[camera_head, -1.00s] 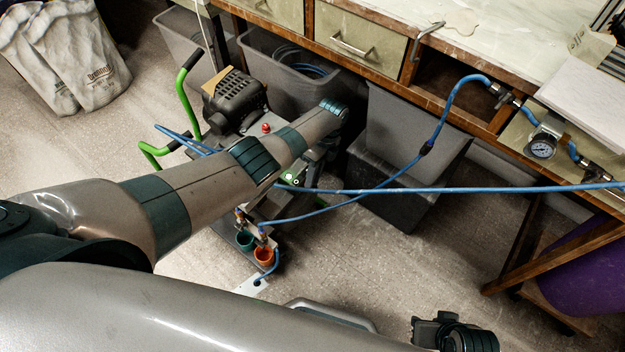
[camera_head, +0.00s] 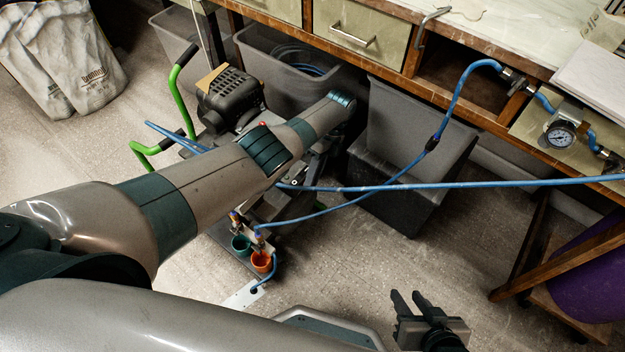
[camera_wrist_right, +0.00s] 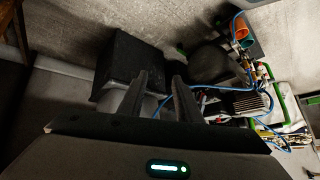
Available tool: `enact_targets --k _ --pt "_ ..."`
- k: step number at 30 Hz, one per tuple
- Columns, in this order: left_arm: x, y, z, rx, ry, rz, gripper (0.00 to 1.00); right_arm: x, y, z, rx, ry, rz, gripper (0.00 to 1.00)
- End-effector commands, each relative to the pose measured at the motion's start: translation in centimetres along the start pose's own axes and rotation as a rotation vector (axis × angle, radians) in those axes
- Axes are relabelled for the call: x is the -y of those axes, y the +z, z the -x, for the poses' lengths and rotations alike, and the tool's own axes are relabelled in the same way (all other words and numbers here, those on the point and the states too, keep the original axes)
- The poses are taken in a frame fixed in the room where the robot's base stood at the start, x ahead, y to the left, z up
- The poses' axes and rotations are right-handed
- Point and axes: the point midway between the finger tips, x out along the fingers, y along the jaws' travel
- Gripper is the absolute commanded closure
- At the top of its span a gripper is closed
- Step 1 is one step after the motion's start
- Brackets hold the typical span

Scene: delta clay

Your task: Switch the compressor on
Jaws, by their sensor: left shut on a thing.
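The compressor (camera_head: 229,97) stands on the floor in front of the bench, with a black ribbed motor and green handles (camera_head: 178,95). A small red part (camera_head: 264,125) shows just above my left forearm. My left arm reaches over the compressor and hides much of its front. Dark parts of my left gripper (camera_head: 314,166) show below the wrist; its fingertips and what they hold are hidden. My right gripper (camera_head: 411,305) is open and empty over bare floor, away from the compressor. Its two parted fingers (camera_wrist_right: 162,97) show in the right wrist view, with the compressor (camera_wrist_right: 250,103) beyond.
A blue hose (camera_head: 450,186) stretches right from near my left gripper. A pressure gauge (camera_head: 560,134) is on the bench front. Grey bins (camera_head: 400,150) stand under the bench.

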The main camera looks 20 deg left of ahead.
Motion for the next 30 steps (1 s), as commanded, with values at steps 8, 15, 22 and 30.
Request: enact_targets --k 8,15,22,30 --pt "0.3 -0.5 -0.6 -0.008 0.042 -0.004 1.00 1.6 -3.5 -0.7 -0.215 -0.036 0.015 0.69" --pt "0.4 -0.5 -0.6 -0.009 0.076 -0.005 1.00 3.2 -8.5 0.4 -0.496 -0.059 0.045 0.69" --pt "0.5 -0.5 -0.7 -0.009 0.107 -0.006 1.00 4.9 -12.4 3.1 -0.772 -0.087 0.066 0.69" --pt "0.6 -0.5 -0.7 -0.009 0.145 -0.006 1.00 6.8 -15.5 8.0 -1.102 -0.123 0.081 0.69"
